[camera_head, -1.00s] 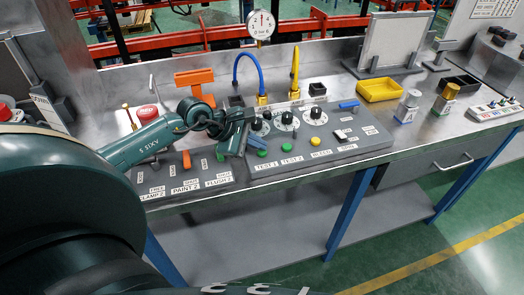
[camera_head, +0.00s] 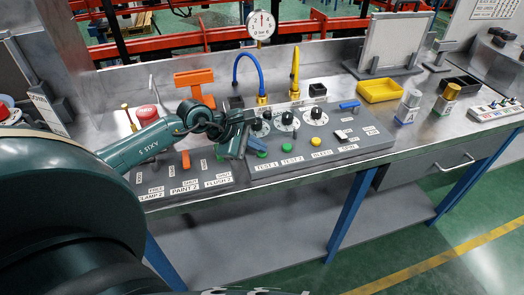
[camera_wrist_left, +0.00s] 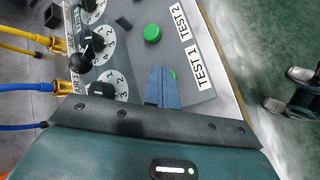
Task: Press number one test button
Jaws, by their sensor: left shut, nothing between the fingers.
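The TEST 1 button (camera_head: 262,154) is a small green round button at the left front of the grey test panel (camera_head: 262,172), above its TEST 1 label. My left gripper (camera_head: 247,146) is shut and empty, with its tips just beside this button. In the left wrist view the shut blue-grey fingers (camera_wrist_left: 162,88) cover most of the button, and only a green sliver (camera_wrist_left: 173,74) shows beside them. I cannot tell whether they touch it. The green TEST 2 button (camera_head: 285,148) is to the right and fully visible in the wrist view (camera_wrist_left: 152,33).
Black dial knobs (camera_head: 287,118) and a yellow button (camera_head: 316,142) are on the same panel. Blue (camera_head: 236,70) and yellow (camera_head: 295,66) hoses rise behind it. The pressure gauge (camera_head: 261,25) reads near 0. A yellow bin (camera_head: 380,91) stands to the right.

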